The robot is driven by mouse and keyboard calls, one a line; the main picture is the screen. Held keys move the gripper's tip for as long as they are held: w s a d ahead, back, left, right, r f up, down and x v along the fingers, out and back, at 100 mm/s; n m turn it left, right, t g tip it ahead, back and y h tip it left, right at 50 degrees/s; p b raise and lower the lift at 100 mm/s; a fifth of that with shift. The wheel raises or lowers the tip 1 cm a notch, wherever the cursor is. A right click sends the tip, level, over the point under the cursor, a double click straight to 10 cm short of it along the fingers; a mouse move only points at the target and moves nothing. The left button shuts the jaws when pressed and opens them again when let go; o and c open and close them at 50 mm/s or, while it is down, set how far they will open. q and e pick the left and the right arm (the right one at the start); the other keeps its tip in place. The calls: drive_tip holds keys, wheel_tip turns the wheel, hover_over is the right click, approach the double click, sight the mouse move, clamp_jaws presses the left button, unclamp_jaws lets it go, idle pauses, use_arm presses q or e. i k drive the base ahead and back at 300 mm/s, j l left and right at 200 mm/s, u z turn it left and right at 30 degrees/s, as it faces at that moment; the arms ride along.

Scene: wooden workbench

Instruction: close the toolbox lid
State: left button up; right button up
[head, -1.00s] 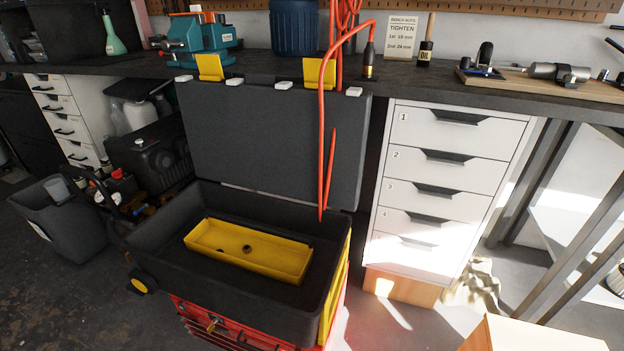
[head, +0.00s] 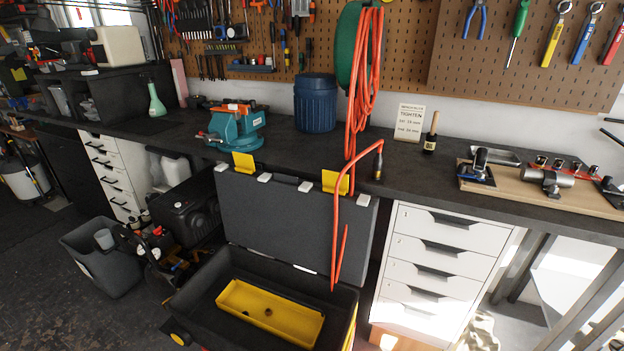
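The toolbox (head: 196,302) is a black open box low in front of the bench, partly cut off by the bottom edge. Its dark grey lid (head: 290,222) stands upright at the back, against the bench front, with two yellow latches (head: 243,163) and several white tabs along its top edge. A yellow tray (head: 285,313) lies inside the toolbox. An orange hose (head: 337,215) hangs from the bench in front of the lid's right part, its end reaching down near the box. Neither of my grippers is in view.
A teal vise (head: 236,127), a blue canister (head: 316,103) and a small bottle (head: 430,135) stand on the bench. White drawers (head: 440,262) stand right of the toolbox. A grey bin (head: 101,258) and a black canister are at left.

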sight(287, 218)
drive_tip(key=j+z, duration=1)
drive_tip(key=j, duration=0.55)
drive_tip(key=k+j+z, duration=0.1)
drive_tip(key=j, duration=0.45)
drive_tip(key=k+j, duration=0.1)
drive_tip(key=j, duration=0.45)
drive_tip(key=k+j+z, duration=0.1)
drive_tip(key=j, duration=0.45)
drive_tip(key=k+j, duration=0.1)
drive_tip(key=j, duration=0.45)
